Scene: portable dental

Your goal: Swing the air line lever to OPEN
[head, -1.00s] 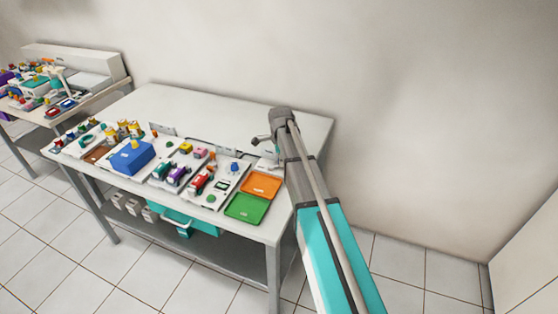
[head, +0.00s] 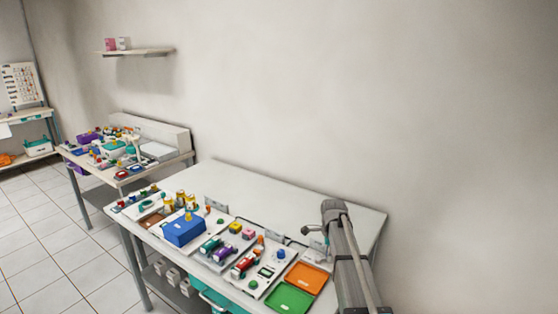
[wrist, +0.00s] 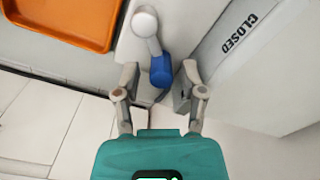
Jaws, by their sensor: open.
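The air line lever shows in the wrist view as a blue grip (wrist: 161,71) on a short white stem, with a round white knob or pivot at the top. My gripper (wrist: 159,84) is open, with one grey finger on each side of the blue grip. Small gaps show on both sides, so it is not clamped. The word CLOSED (wrist: 237,34) is printed on a white panel right of the lever; no OPEN mark is in view. In the head view my arm reaches over the table's right end and hides the lever.
An orange tray (head: 306,279) and a green tray (head: 290,299) lie left of my arm; the orange one also shows in the wrist view (wrist: 72,17). A blue box (head: 184,231) and several small items fill the front of the white table (head: 270,195). Its back is clear.

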